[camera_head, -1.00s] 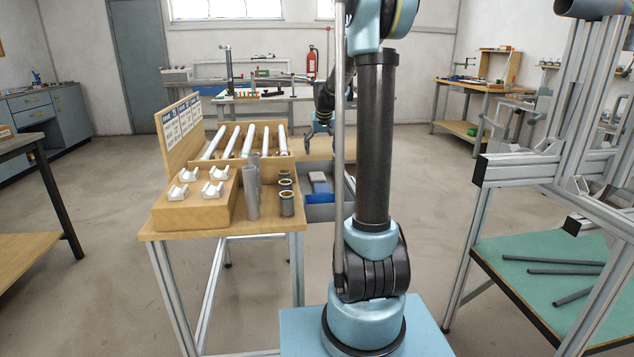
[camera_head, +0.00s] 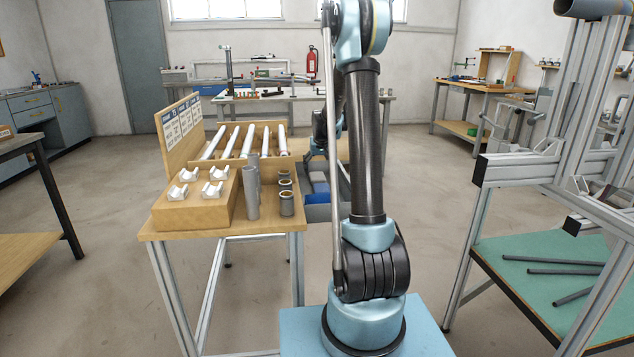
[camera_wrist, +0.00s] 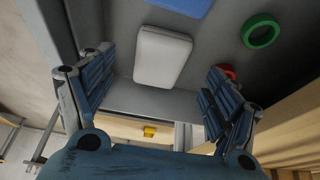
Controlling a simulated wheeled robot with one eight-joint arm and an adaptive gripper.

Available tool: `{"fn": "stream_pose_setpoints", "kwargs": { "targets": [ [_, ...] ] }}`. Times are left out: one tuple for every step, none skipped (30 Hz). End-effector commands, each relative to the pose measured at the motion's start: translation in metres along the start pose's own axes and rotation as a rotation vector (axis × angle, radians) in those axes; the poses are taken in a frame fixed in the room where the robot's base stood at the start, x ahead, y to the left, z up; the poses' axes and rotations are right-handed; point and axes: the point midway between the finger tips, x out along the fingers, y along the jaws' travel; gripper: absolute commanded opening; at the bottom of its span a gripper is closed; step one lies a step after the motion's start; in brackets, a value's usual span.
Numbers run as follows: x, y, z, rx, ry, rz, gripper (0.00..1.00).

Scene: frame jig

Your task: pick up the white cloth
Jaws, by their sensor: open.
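The white cloth (camera_wrist: 162,57) shows in the wrist view as a pale, rounded rectangular block lying in a grey bin (camera_wrist: 215,75). My gripper (camera_wrist: 155,95) is open and empty, with one finger at each side of the picture. The cloth lies between and beyond the fingertips, apart from them. In the head view my gripper is mostly hidden behind my arm, above the grey bin (camera_head: 318,212) at the table's right side. The cloth cannot be made out clearly there.
A blue item (camera_wrist: 182,6), a green ring (camera_wrist: 260,31) and a red ring (camera_wrist: 226,72) are near the cloth. The wooden table (camera_head: 205,228) holds white clamps on a block, grey tubes (camera_head: 251,190) and a rack of rods close to the bin.

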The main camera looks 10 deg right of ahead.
Motion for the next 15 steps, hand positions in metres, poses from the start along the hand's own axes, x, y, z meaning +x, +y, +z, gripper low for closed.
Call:
{"fn": "stream_pose_setpoints", "kwargs": {
  "targets": [
    [0.003,0.0,0.0,0.0,0.0,0.0,0.82],
    [0.004,0.0,0.0,0.0,0.0,0.0,0.82],
    [0.005,0.0,0.0,0.0,0.0,0.0,0.82],
    [0.006,0.0,0.0,0.0,0.0,0.0,0.82],
    [0.007,0.0,0.0,0.0,0.0,0.0,0.82],
    [0.009,0.0,0.0,0.0,0.0,0.0,0.82],
    [0.011,0.0,-0.001,0.0,0.0,0.0,0.82],
    [0.013,0.0,-0.002,0.0,0.0,0.0,0.82],
    [0.017,0.0,-0.003,0.0,0.0,0.0,0.82],
    [0.02,-0.001,-0.004,0.0,0.0,0.0,0.82],
    [0.024,-0.001,-0.005,0.0,0.0,0.0,0.82],
    [0.029,-0.001,-0.006,0.0,0.0,0.0,0.82],
    [0.033,-0.001,-0.007,0.0,0.0,0.0,0.82],
    [0.036,-0.001,-0.008,0.0,0.0,0.0,0.82],
    [0.04,-0.001,-0.009,0.0,0.0,0.0,0.82]
  ]
}}
